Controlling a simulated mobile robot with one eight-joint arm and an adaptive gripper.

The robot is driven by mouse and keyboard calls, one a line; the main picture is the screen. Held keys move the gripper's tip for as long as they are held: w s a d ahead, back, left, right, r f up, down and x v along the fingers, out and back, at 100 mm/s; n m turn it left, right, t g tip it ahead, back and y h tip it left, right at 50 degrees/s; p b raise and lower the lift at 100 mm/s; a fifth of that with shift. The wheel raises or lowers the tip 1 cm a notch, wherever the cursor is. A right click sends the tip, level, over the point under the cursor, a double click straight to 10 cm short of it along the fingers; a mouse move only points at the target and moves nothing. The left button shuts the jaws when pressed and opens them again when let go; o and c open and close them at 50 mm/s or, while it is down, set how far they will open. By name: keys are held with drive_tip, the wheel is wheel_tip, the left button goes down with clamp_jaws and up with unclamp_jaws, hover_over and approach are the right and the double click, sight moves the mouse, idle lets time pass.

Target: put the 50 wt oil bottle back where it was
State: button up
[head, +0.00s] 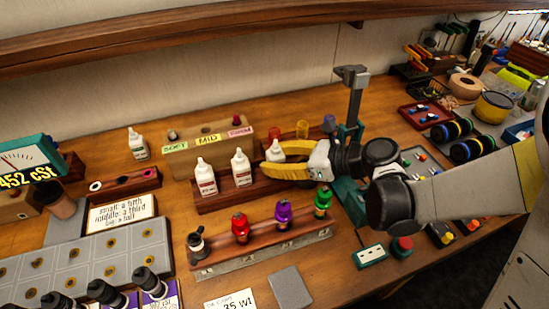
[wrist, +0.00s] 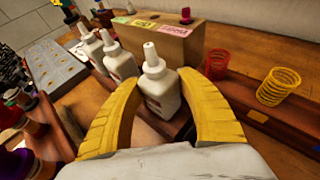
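Three white dropper bottles stand in a row along the dark wooden rack (head: 224,201). They are the left bottle (head: 205,179), the middle bottle (head: 241,168) and the right bottle (head: 274,151). My gripper (head: 284,169) is at the right bottle. In the wrist view its yellow fingers (wrist: 159,80) lie along both sides of that bottle (wrist: 160,92), with the tips against it. The bottle is upright, at or just over the rack; its base is partly hidden. Its label is not readable, so I cannot tell which is 50 wt. Another white bottle (head: 138,144) stands alone at the back left.
A wooden block with soft, mid and firm labels (head: 207,152) stands behind the rack. Red (wrist: 217,63) and yellow (wrist: 279,86) springs stand to the right. Red, purple and green-capped bottles (head: 283,214) stand in front. A grey pad (head: 289,287) lies near the front edge.

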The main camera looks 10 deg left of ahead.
drive_tip(key=o, duration=0.3)
drive_tip(key=shift+r, duration=0.15)
drive_tip(key=p+v, duration=0.4)
drive_tip(key=v, duration=0.8)
